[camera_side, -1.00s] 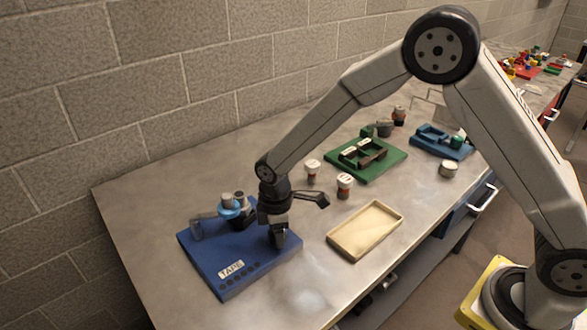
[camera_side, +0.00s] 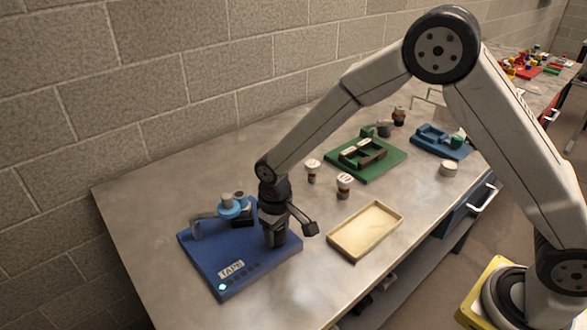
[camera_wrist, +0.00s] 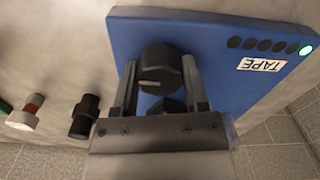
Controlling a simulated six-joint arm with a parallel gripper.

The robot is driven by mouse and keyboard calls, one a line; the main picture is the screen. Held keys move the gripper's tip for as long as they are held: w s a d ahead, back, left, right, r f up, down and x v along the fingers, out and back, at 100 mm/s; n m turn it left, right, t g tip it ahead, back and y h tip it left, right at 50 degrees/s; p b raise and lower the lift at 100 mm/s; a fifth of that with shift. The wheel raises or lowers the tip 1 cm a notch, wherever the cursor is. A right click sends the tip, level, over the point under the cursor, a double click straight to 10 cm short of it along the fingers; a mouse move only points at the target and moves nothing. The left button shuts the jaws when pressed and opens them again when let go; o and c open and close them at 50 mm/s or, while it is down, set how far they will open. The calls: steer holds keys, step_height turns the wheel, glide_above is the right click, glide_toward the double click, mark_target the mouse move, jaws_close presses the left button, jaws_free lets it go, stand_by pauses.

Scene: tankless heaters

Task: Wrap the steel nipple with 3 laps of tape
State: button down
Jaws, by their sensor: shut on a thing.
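The blue board (camera_side: 222,262) labelled TAPE lies at the left of the bench. At its back left are a light-blue ring (camera_side: 229,210), dark and grey round parts, and a small grey upright piece (camera_side: 197,229); I cannot tell which is the steel nipple. My gripper (camera_wrist: 159,66) points down at the board, shut on a black knob (camera_wrist: 160,80) with a pale pointer line. A finger is on each side of the knob. In the side view the gripper hides the knob. One lamp (camera_wrist: 305,50) in the board's row glows; the others are dark.
A cream tray (camera_side: 335,245) sits to the right of the board. Two small white-capped jars (camera_side: 345,184) stand behind it. A green fixture (camera_side: 365,158) and another blue fixture (camera_side: 440,142) lie further right. Bare bench surrounds the board's front and left.

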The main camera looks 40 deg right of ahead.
mark_target(278, 231)
steer(key=shift+m, duration=0.5)
steer(key=shift+c, duration=0.5)
jaws_free()
steer(key=shift+r, duration=0.15)
steer(key=shift+r, duration=3.8)
steer(key=shift+d, duration=0.1)
